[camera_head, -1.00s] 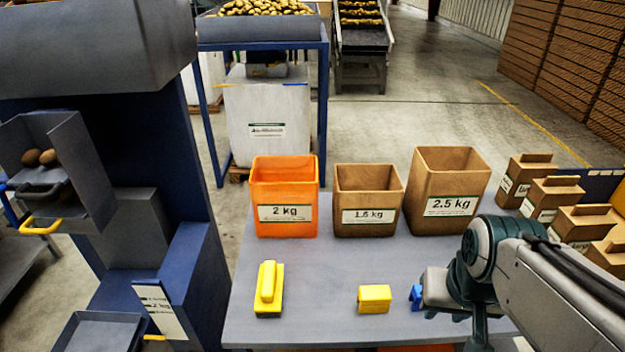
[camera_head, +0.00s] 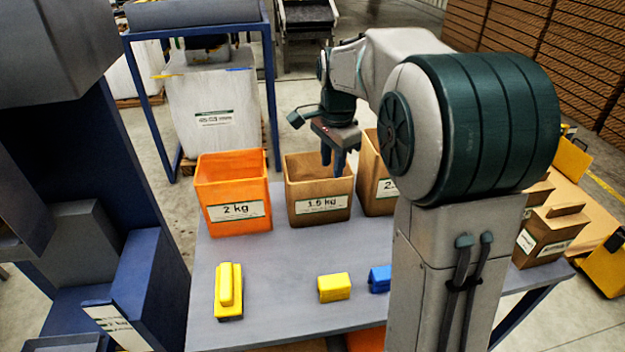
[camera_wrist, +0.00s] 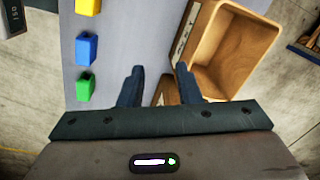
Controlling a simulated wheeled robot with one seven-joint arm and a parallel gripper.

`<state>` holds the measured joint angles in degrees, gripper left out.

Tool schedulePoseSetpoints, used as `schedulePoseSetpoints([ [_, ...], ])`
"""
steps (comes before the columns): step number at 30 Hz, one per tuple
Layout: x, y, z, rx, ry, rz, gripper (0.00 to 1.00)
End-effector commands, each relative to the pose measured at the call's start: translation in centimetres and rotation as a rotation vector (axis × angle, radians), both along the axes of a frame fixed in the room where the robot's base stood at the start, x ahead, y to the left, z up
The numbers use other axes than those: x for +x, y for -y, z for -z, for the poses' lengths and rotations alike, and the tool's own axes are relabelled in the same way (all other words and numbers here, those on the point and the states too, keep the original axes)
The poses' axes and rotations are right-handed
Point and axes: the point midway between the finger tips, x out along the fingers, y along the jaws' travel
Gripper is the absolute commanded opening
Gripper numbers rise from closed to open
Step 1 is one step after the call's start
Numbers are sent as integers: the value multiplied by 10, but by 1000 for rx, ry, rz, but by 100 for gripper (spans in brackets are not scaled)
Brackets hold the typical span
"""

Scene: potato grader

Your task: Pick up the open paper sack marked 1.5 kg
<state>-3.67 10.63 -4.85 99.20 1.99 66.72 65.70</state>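The open brown paper sack marked 1.5 kg (camera_head: 308,190) stands upright on the grey table, between the orange 2 kg container and the 2.5 kg sack. My gripper (camera_head: 333,172) points down at the right part of its mouth, with the fingertips overlapping the sack in the head view. In the wrist view my gripper (camera_wrist: 158,67) has its two fingers apart with nothing held. An open brown sack (camera_wrist: 235,48), seemingly the 1.5 kg one, is at the upper right there, its lower corner near the right fingertip. Contact cannot be told.
The orange 2 kg container (camera_head: 235,190) stands close left, the 2.5 kg sack (camera_head: 371,165) close right, partly behind my arm. Yellow (camera_head: 334,288) and blue (camera_head: 380,279) blocks and a yellow-handled tool (camera_head: 229,288) lie in front. A green block (camera_wrist: 85,87) shows in the wrist view.

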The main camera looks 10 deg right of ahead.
Motion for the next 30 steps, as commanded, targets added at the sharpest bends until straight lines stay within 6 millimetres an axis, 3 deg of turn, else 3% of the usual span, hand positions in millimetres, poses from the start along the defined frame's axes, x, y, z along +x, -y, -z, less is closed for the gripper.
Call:
schedulePoseSetpoints([
  [3, 36, 0, 6, 2, -35, 177, 31],
  [9, 66, 1, 14, -2, -60, 357, 31],
  [14, 71, 1, 28, -3, -67, 395, 31],
  [24, 70, 1, 90, -4, -68, 395, 31],
  [30, 70, 0, 104, -4, -65, 394, 31],
])
